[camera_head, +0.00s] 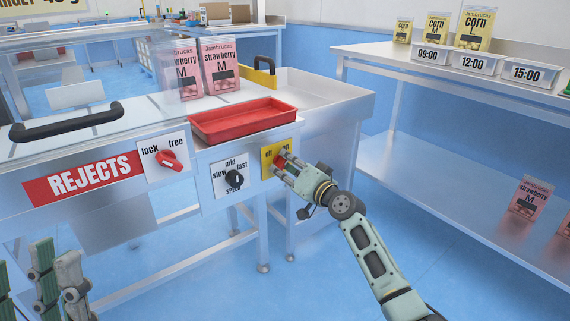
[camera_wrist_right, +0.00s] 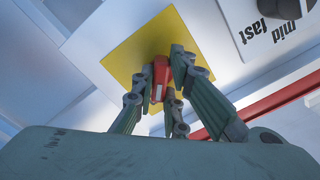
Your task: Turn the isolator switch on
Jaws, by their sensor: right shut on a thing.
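The isolator switch is a red knob (camera_wrist_right: 160,76) on a yellow plate (camera_head: 268,164) at the right end of the machine's front panel. The plate also shows in the right wrist view (camera_wrist_right: 128,54). My right gripper (camera_head: 281,161) is at the plate, its fingers shut on the red knob from both sides. The fingers cover much of the knob and part of the plate's lettering in the head view. Parts of my left gripper (camera_head: 58,283) show at the lower left, away from the switch; its fingertips are not clear.
Left of the switch are a black speed knob (camera_head: 235,179) and a red lock/free knob (camera_head: 170,161). A red tray (camera_head: 243,125) sits above the panel. Strawberry pouches (camera_head: 221,66) stand behind it. A steel table (camera_head: 349,52) stands at right, with open floor between.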

